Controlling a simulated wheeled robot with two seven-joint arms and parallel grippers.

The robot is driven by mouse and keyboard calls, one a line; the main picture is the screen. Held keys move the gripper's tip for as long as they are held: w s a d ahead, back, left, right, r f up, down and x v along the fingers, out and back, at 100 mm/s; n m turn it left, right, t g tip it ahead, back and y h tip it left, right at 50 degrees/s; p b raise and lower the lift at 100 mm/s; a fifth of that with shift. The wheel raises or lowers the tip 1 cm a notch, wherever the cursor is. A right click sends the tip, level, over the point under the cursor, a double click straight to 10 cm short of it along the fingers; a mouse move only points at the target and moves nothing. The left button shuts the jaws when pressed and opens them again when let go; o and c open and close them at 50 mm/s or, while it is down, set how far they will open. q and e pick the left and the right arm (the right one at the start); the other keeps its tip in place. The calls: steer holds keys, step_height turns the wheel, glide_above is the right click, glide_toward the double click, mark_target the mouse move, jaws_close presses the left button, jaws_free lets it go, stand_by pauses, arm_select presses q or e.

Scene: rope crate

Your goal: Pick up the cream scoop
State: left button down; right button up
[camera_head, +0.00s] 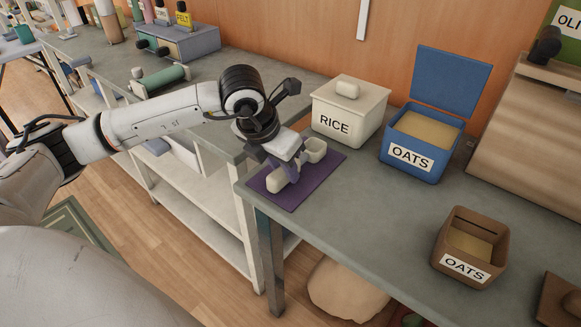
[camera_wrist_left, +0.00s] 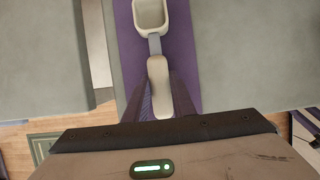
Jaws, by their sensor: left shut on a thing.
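The cream scoop (camera_head: 315,149) is over the purple mat (camera_head: 320,172) at the left end of the near counter. Its cup points to the back right and its thick handle to the front left. My left gripper (camera_head: 288,170) comes down from above and is shut on the scoop's handle. In the left wrist view the scoop (camera_wrist_left: 158,85) lies along the mat (camera_wrist_left: 180,40), and the gripper's fingers (camera_wrist_left: 160,100) sit on both sides of the handle. I cannot tell whether the scoop touches the mat. My right gripper is not in view.
Behind the mat stands a closed cream RICE box (camera_head: 333,124). To its right is an open blue OATS box (camera_head: 408,155) with its lid up. A brown OATS box (camera_head: 465,268) stands nearer the front edge. The counter (camera_head: 370,215) between them is clear.

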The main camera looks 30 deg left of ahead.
arm_select(q)
steer(key=shift+r+p, duration=0.3)
steer(key=shift+p, duration=0.1)
step_height(320, 180, up, 10)
steer(key=shift+p, duration=0.3)
steer(key=shift+f, duration=0.1)
